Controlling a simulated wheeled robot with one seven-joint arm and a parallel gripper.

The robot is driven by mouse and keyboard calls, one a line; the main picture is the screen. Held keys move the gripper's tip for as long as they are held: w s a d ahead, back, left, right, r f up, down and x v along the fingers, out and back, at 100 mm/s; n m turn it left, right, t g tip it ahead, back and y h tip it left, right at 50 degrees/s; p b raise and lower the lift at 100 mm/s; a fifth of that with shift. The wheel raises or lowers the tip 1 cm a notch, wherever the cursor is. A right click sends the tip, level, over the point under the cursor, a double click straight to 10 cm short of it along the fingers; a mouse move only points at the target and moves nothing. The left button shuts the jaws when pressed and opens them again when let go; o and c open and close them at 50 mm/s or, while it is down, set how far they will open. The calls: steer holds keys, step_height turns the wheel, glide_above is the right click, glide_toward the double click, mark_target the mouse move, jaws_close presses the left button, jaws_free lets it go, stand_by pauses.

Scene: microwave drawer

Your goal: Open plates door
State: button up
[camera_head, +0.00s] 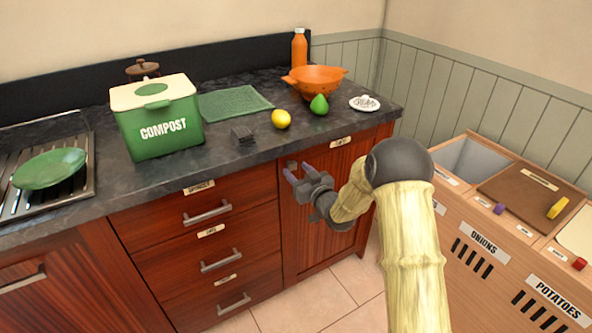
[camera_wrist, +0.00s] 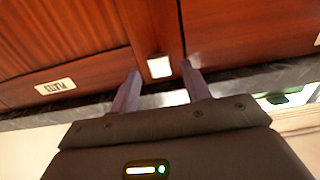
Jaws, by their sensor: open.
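The plates door (camera_head: 302,245) is a reddish-brown wooden cabinet door under the right end of the counter, and it looks shut. A small label (camera_head: 340,142) sits above it; in the wrist view a label (camera_wrist: 55,87) is on the left, upside down. A small square knob (camera_head: 292,165) is at the door's upper left; in the wrist view a bright square knob (camera_wrist: 159,66) lies just beyond and between the fingertips. My gripper (camera_head: 297,169) is open and empty in front of the knob; its fingers also show in the wrist view (camera_wrist: 160,75). Contact with the knob cannot be told.
Drawers with bar handles (camera_head: 207,212) are left of the door. The counter holds a compost bin (camera_head: 160,125), a lemon (camera_head: 281,119), a green pear (camera_head: 319,105) and an orange colander (camera_head: 316,82). Wooden bins (camera_head: 480,240) stand at right. Tiled floor (camera_head: 340,295) is free before the door.

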steer(key=shift+x, duration=0.8)
jaws_close()
steer(key=shift+s+d, duration=0.1)
